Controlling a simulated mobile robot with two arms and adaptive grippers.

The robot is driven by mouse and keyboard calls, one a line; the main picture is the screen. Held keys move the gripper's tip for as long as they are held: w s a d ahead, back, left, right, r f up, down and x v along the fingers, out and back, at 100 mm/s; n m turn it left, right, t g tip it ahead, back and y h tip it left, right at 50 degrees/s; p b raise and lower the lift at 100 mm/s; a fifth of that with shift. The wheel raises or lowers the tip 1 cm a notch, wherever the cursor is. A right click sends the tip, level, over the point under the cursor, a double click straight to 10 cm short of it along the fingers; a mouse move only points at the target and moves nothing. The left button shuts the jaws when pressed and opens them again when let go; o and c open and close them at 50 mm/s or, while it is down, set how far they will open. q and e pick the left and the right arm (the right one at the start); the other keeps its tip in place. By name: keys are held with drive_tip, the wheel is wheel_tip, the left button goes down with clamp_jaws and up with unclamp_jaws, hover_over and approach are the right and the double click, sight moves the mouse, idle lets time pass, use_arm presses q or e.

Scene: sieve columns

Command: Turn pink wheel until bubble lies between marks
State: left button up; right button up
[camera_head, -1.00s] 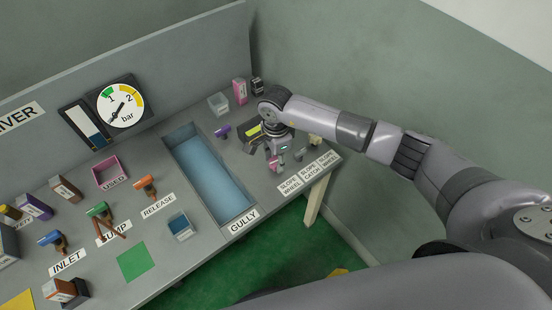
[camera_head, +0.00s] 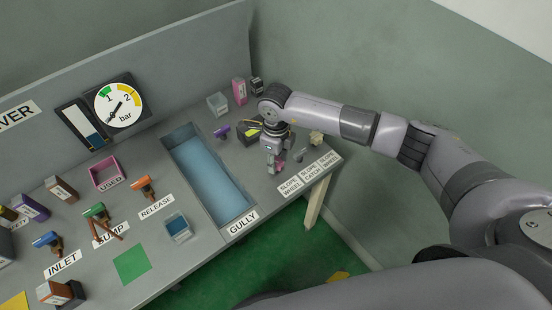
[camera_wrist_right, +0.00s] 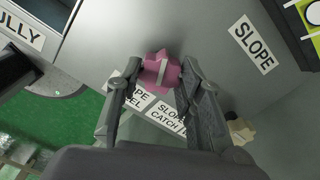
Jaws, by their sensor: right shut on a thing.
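The pink wheel (camera_wrist_right: 160,70) shows in the right wrist view between the fingers of my right gripper (camera_wrist_right: 157,88), which is shut on it. A pale bar crosses the wheel's face. In the head view my right gripper (camera_head: 274,168) reaches down over the wheel, and only a bit of pink (camera_head: 281,167) shows beside it. The yellow-green level vial (camera_head: 251,131) sits behind my right gripper, partly covered by my wrist. Part of it also shows at the top right of the wrist view (camera_wrist_right: 312,14). My left gripper is not in view.
The blue gully basin (camera_head: 207,175) lies left of the wheel. A pale knob (camera_head: 316,138) is to the right, near SLOPE labels (camera_head: 306,174) at the table edge.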

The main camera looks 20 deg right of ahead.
sight(276, 162)
drive_tip(key=shift+m, duration=1.1)
drive_tip(key=o, duration=1.2)
drive_tip(key=shift+c, duration=0.2)
wheel_tip(276, 162, up, 12)
